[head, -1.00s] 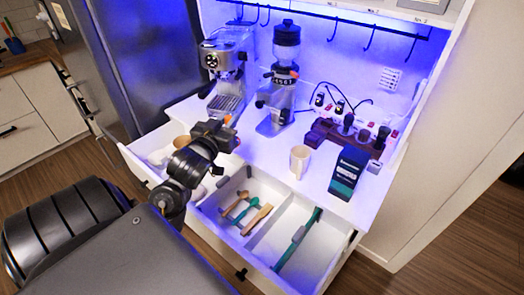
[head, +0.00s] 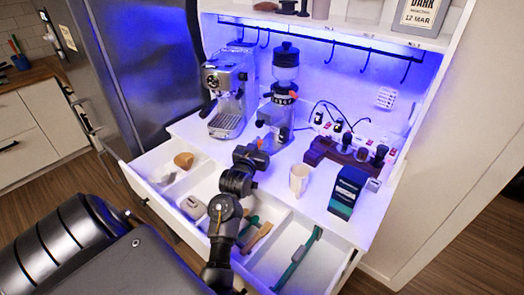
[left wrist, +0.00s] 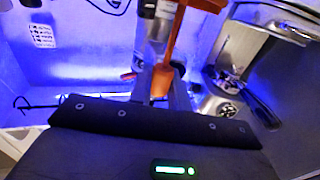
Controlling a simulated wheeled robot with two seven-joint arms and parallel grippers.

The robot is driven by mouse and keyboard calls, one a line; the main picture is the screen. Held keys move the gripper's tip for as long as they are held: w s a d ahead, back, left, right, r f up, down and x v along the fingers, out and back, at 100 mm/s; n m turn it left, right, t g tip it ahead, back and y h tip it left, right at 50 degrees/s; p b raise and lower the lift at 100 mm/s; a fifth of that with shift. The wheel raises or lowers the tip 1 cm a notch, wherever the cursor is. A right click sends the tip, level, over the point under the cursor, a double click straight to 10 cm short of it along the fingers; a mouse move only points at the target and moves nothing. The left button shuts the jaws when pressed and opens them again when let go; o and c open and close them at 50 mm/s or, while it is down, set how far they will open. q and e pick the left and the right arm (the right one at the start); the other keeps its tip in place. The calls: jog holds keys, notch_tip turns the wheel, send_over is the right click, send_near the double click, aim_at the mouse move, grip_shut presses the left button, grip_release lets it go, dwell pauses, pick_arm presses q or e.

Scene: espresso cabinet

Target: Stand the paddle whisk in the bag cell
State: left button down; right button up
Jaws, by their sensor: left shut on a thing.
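My left gripper (head: 256,152) is above the back edge of the open drawer (head: 345,268), in front of the grinder. In the left wrist view its fingers (left wrist: 163,92) are shut on an orange tool (left wrist: 161,80), which looks like the paddle whisk. The tool runs up past the top edge of that view, with a wider orange piece there. In the head view only a small orange bit (head: 261,143) of it shows. The drawer has several cells; I cannot tell which is the bag cell. My right gripper is not in view.
The grinder (head: 283,98) and espresso machine (head: 224,92) stand behind the gripper. A pale cup (head: 299,179) and dark coffee bag (head: 346,192) stand on the counter. Wooden utensils (head: 257,237) lie in the middle cell, a long green brush (head: 298,257) in the right cell.

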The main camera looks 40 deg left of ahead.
pick_arm(q)
jog(key=f+p, duration=0.1)
jog(key=w+f+p, duration=0.1)
jog(key=f, duration=0.1)
jog(key=shift+f, duration=0.2)
jog(key=shift+s+f, duration=0.1)
jog(key=shift+f, duration=0.1)
jog(key=shift+f, duration=0.2)
jog(key=c, duration=1.3)
grip_release()
